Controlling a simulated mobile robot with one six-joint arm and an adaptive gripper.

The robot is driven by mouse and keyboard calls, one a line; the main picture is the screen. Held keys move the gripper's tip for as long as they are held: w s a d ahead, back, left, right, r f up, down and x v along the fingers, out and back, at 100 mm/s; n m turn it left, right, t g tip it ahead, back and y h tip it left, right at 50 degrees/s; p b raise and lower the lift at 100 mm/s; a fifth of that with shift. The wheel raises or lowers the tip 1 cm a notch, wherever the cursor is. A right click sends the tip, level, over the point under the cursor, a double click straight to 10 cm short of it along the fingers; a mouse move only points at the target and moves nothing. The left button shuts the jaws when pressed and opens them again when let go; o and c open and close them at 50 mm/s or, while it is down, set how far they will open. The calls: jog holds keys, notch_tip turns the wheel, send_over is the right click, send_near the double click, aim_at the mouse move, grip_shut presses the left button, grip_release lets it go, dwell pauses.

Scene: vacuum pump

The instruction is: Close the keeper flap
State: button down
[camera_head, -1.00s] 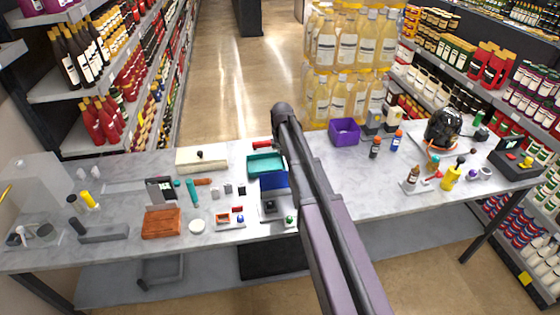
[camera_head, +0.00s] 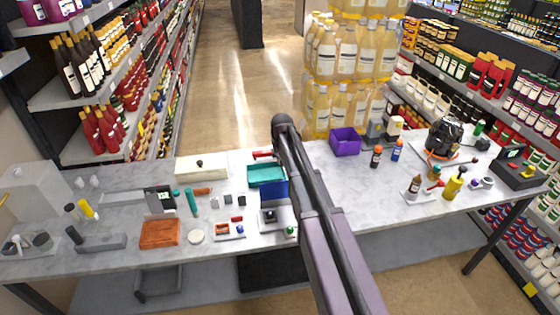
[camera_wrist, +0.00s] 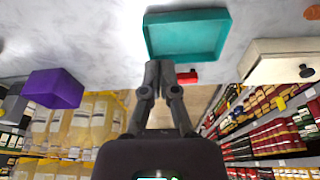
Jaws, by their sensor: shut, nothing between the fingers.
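I cannot pick out the keeper flap for certain. A blue upright panel (camera_head: 274,190) stands behind a small grey-white plate with a black block (camera_head: 269,216) in the head view, partly covered by my arm. A teal tray (camera_head: 266,174) lies just behind it; it also shows in the wrist view (camera_wrist: 187,36). My gripper (camera_wrist: 167,70) is shut and empty in the wrist view, its tips just below the tray's edge in the picture. A small red piece (camera_wrist: 188,77) is close by the tips; contact is unclear. In the head view my arm hides the gripper.
A purple bin (camera_head: 345,142) stands right of my arm, with small bottles nearby. A black round device (camera_head: 444,138) is at the right. Shelves and stacked bottles stand beyond the table.

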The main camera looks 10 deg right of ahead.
aim_at(282, 187)
jog(key=shift+b+x, duration=3.85)
jog(key=shift+x, duration=0.4)
jog(key=shift+s+a+r+p, duration=0.1)
jog(key=shift+s+r+p, duration=0.1)
jog(key=shift+s, duration=0.8)
jog(key=shift+s+r+p, duration=0.2)
jog(key=shift+s+r, duration=0.05)
jog(key=shift+s, duration=0.75)
